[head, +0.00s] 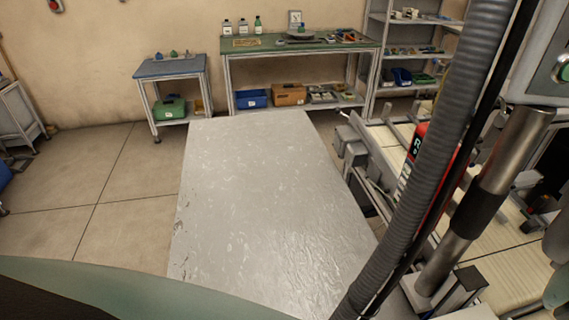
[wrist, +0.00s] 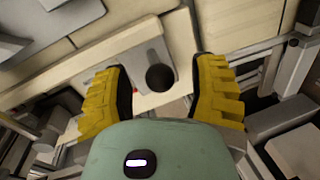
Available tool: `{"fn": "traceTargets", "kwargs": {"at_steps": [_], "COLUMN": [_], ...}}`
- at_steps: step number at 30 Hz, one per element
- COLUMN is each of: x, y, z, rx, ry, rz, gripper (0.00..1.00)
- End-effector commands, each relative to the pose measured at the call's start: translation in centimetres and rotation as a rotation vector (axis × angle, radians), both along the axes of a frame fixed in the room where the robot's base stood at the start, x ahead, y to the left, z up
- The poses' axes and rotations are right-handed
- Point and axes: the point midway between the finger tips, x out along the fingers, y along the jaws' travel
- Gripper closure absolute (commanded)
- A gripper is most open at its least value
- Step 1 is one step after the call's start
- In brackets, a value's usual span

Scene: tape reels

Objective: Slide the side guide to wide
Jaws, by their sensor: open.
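In the wrist view my gripper (wrist: 158,92) is open, with its two ribbed yellow fingers spread left and right. A round dark knob (wrist: 160,77) shows between the fingers, with a gap on both sides. The knob is at the end of a pale grey plate (wrist: 150,55) with a slot, on a cream surface. I cannot tell for sure which part is the side guide or where its wide position is. My gripper is not visible in the head view.
Metal rails and blocks (wrist: 285,125) crowd the right of the wrist view. In the head view, a bare grey tabletop (head: 255,200) fills the middle, a machine with cream panels (head: 480,235) stands at right, and a green workbench (head: 265,45) is at the back.

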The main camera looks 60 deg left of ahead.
Motion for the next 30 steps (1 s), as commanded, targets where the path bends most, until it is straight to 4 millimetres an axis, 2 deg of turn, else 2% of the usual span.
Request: {"fn": "traceTargets", "kwargs": {"at_steps": [2, 19, 30], "x": [-0.02, -0.03, -0.16], "y": [-0.06, -0.02, 0.1], "z": [0.02, 0.0, 0.15], "rx": [0.0, -0.001, 0.0], "ry": [0.0, 0.001, 0.002], "rz": [-0.001, 0.0, 0.001], "gripper": [0.4, 0.99, 1.0]}}
